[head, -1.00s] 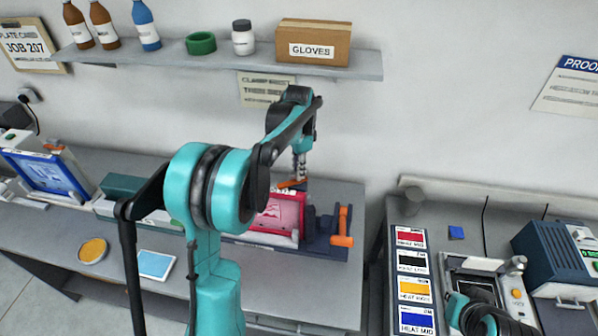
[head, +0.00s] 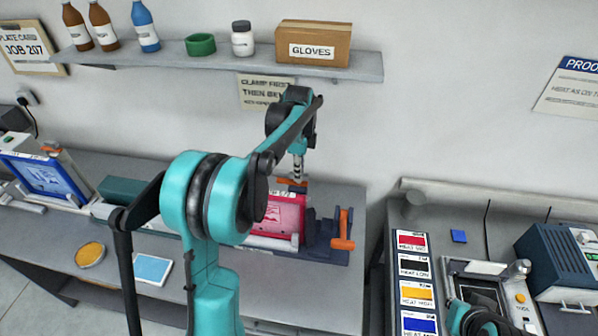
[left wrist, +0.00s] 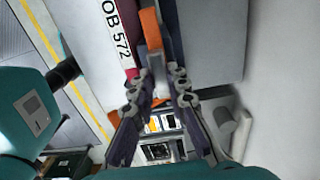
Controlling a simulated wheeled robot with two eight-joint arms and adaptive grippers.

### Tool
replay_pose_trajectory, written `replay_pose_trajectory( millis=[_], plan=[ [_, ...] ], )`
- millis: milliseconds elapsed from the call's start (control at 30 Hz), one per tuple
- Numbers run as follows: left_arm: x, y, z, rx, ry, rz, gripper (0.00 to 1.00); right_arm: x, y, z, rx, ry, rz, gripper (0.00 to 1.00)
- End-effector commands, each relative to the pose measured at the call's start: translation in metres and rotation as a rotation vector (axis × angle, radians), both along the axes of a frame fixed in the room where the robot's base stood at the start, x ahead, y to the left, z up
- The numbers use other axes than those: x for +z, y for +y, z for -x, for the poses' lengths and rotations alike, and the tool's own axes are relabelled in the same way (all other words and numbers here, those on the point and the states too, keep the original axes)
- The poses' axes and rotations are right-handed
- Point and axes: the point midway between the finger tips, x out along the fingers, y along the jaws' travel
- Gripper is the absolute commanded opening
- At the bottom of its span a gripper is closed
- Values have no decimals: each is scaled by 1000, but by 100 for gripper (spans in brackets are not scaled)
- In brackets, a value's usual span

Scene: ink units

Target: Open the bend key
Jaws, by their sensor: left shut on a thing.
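The red plate unit (head: 280,215) stands on the left bench, clamped in a dark fixture (head: 325,232) with an upright orange handle (head: 344,240). At its back top edge is a small orange lever, which I take as the bend key (head: 290,183). My left gripper (head: 297,178) reaches down to it from above. In the left wrist view my left gripper (left wrist: 157,78) is shut on the grey part of the key (left wrist: 152,30), whose orange part runs beside the plate labelled 572 (left wrist: 113,25). The fingers partly hide the key. My right gripper does not show.
A blue plate unit (head: 45,180) stands at the far left. A shelf (head: 180,68) with bottles and a gloves box (head: 313,43) runs above the bench. A yellow disc (head: 90,254) and a light blue tray (head: 152,268) lie at the front. The right bench holds colour cards (head: 413,264).

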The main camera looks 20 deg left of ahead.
Motion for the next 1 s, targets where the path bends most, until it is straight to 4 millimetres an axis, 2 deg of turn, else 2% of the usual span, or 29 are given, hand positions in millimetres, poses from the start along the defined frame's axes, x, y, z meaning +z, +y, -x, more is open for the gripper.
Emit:
replay_pose_trajectory(
  millis=[400,433,500,833,1000],
  plan=[
    [1,1,-1,-6,-2,-1,0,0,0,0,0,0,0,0],
    [1,1,-1,-6,-2,-1,23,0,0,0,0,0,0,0],
    [1,1,0,-6,-2,-1,36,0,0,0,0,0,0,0],
    [3,0,0,-5,-1,0,36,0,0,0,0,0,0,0],
    [25,0,0,-5,-1,0,36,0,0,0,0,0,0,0]
  ],
)
